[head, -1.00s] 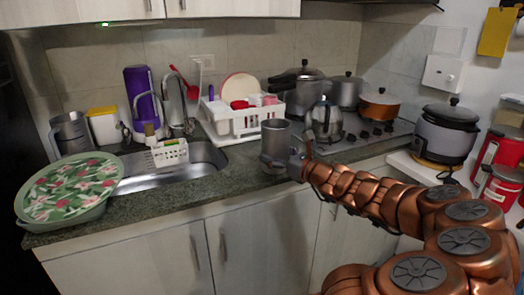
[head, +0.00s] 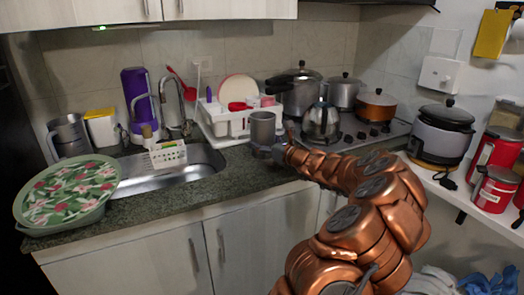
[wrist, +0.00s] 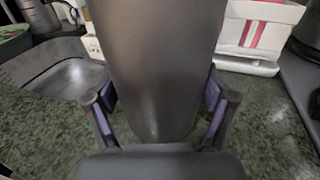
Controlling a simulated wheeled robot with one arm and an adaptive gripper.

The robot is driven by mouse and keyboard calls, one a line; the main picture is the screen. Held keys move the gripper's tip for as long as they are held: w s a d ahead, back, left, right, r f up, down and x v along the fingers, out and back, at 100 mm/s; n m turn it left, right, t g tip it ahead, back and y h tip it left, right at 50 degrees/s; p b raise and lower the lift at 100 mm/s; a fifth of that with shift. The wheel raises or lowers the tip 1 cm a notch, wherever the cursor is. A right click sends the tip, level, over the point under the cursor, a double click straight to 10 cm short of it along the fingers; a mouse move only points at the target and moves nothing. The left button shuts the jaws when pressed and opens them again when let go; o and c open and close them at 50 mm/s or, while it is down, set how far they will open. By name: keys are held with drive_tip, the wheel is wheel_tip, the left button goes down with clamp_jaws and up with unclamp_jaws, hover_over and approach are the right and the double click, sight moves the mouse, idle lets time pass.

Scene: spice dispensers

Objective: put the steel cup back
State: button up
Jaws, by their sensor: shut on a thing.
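The steel cup (head: 263,128) is a grey metal cup, upright, above or at the counter beside the dish rack. It fills the middle of the wrist view (wrist: 155,65). My gripper (head: 272,152) is shut on the cup's lower part, with its two purple-padded fingers (wrist: 160,112) on either side of it. The cup's base and its exact gap to the counter are hidden by the gripper in the wrist view.
A white dish rack (head: 232,125) stands behind the cup. A kettle (head: 321,122) and pots are on the stove at right. The sink (head: 190,170) and a floral tray (head: 68,190) are at left. Green counter (head: 235,175) is clear in front of the cup.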

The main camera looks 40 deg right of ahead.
drive_tip(key=shift+w, duration=0.2)
drive_tip(key=shift+w+d+f, duration=0.1)
drive_tip(key=shift+f, duration=1.7)
drive_tip(key=shift+f, duration=0.15)
drive_tip(key=o, duration=1.2)
drive_tip(key=shift+s, duration=0.2)
drive_tip(key=s, duration=1.1)
drive_tip(key=shift+s+a+b, duration=0.2)
drive_tip(key=shift+s+b, duration=0.1)
drive_tip(key=shift+s, duration=0.05)
